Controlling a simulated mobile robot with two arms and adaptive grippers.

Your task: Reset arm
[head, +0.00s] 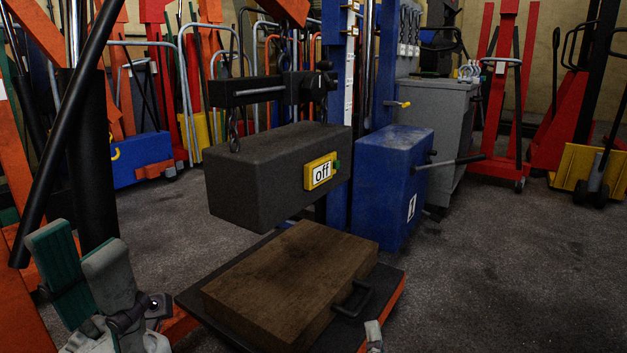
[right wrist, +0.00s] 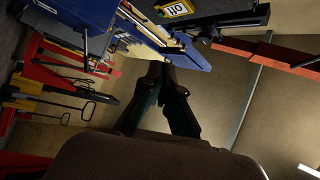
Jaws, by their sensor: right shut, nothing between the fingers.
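My left gripper (head: 78,252) is at the lower left of the head view, its grey and teal fingers apart with nothing visible between them. My right gripper shows only as a small grey tip (head: 373,335) at the bottom edge, by the front of the black and orange platform (head: 385,291). In the right wrist view my right gripper (right wrist: 164,74) has its dark fingertips together and empty. A blue box (head: 390,185) with a dark lever (head: 455,161) pointing right stands behind the platform. Which part the task calls the arm is unclear.
A brown wooden case (head: 290,275) with a black handle lies on the platform. A dark grey block (head: 265,175) with a yellow "off" sign (head: 321,171) hangs above it. Orange beams crowd the left. The floor (head: 510,270) at right is clear.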

